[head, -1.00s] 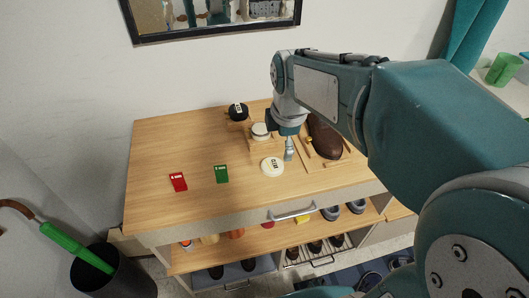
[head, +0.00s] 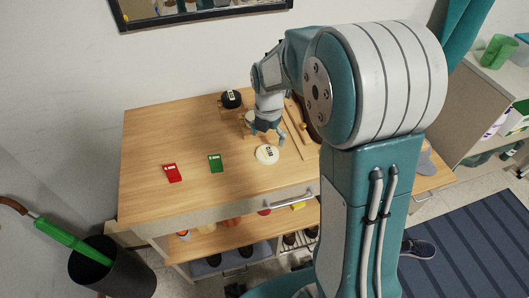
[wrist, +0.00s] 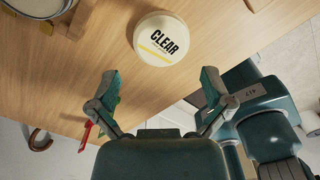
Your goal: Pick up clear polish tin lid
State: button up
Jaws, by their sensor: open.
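The clear polish tin lid (head: 267,154) is a round cream disc marked "CLEAR" with a yellow stripe. It lies flat on the wooden cabinet top (head: 160,135), near the front edge. In the wrist view the lid (wrist: 161,38) sits just beyond my fingertips, roughly centred between them. My gripper (head: 268,137) is open and empty, close behind the lid in the head view. In the wrist view the two fingers of my gripper (wrist: 160,82) are spread wide, with bare wood between them and the lid. I see no contact with the lid.
A black tin (head: 231,99) stands at the back. A pale round tin (head: 249,118) stands close beside my gripper. My arm hides much of the right side.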

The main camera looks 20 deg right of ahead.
aim_at(267, 151)
notch_tip(267, 151, down, 5)
jog(key=shift+a+f, duration=0.1)
jog(key=shift+a, duration=0.05)
jog(key=c, duration=0.5)
jog(key=shift+o, duration=0.2)
